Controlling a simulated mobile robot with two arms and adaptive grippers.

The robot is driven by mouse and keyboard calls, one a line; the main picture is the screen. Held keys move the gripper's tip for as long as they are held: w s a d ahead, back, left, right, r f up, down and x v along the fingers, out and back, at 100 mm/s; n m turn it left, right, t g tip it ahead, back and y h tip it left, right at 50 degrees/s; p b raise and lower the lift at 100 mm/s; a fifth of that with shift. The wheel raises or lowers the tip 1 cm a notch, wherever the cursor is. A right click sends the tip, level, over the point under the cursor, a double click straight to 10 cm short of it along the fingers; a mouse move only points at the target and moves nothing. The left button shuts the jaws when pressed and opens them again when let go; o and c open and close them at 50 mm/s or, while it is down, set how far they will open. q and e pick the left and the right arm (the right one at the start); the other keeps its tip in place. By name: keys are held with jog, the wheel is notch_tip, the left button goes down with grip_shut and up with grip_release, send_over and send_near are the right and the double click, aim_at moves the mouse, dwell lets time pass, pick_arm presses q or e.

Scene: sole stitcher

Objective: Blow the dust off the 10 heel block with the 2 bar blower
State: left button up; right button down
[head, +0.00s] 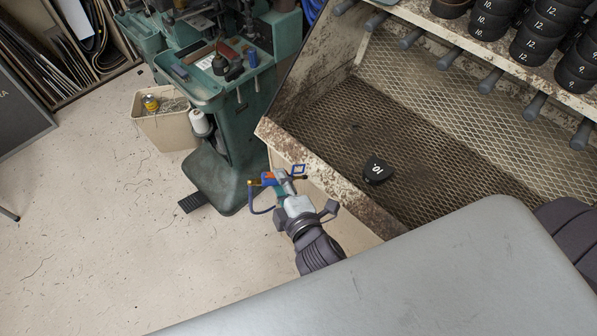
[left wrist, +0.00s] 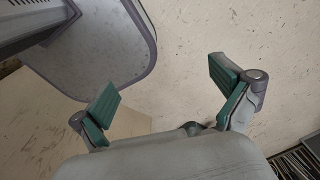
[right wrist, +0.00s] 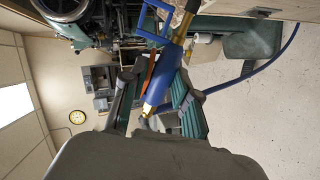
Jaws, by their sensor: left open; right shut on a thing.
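The 10 heel block (head: 376,170) is a small black piece with a white "10." on it. It lies on the dark mesh floor of the tray (head: 337,191), near its front edge. My right gripper (head: 284,189) is shut on the blower (head: 269,180), just outside the tray's front wall and left of the block. The right wrist view shows the blower's blue body (right wrist: 165,75) with brass ends between the green finger pads, and a blue hose. My left gripper (left wrist: 166,88) is open and empty over the floor, outside the head view.
Several numbered black heel blocks (head: 487,22) stand stacked on the shelf above the tray, with grey pegs along its edge. A green machine (head: 232,125) and a beige bin (head: 166,127) stand to the left. My grey body covers the lower right.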

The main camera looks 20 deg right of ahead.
jog(key=shift+w+a, duration=0.25)
jog(key=shift+a, duration=0.55)
jog(key=shift+d+f, duration=0.15)
pick_arm(q)
jog(key=shift+w+d+r, duration=0.25)
jog(key=shift+d, duration=0.1)
pick_arm(e)
jog(key=shift+s+d+f, duration=0.1)
jog(key=shift+d+f, duration=0.15)
jog(key=shift+d, duration=0.65)
jog(key=shift+d+f, duration=0.3)
jog(key=shift+d, duration=0.6)
jog(key=shift+s+d+f, duration=0.1)
jog(key=shift+d+f, duration=0.15)
jog(key=shift+d, duration=0.65)
